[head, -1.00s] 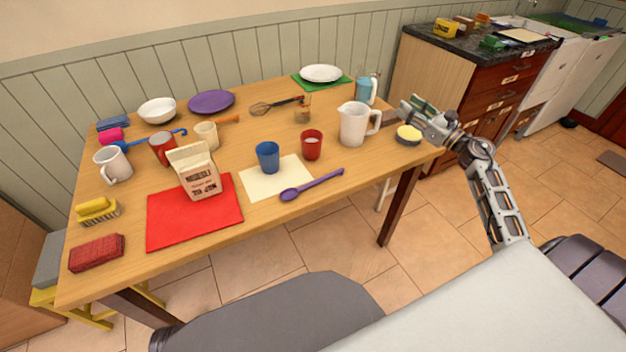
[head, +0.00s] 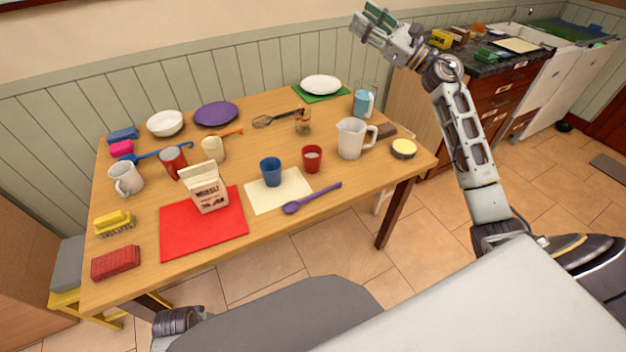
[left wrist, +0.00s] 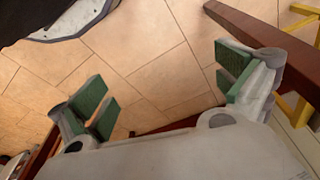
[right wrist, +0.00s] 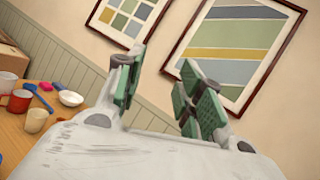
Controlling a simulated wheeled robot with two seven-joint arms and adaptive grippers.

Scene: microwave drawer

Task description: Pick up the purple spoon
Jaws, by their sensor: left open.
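The purple spoon (head: 312,199) lies on the table near its front edge, its bowl at the left, resting on the cream mat's right corner. Nothing touches it from above. My right gripper (head: 371,22) is raised high above the table's far right side, well away from the spoon. In the right wrist view my right gripper (right wrist: 163,88) has its green pads apart, with nothing between them. In the left wrist view my left gripper (left wrist: 165,92) is open and empty over the tiled floor. The spoon shows in neither wrist view.
The cream mat (head: 265,203) holds a blue cup (head: 271,171); a red cup (head: 312,158) and white pitcher (head: 351,140) stand behind the spoon. Bare table lies right of the spoon.

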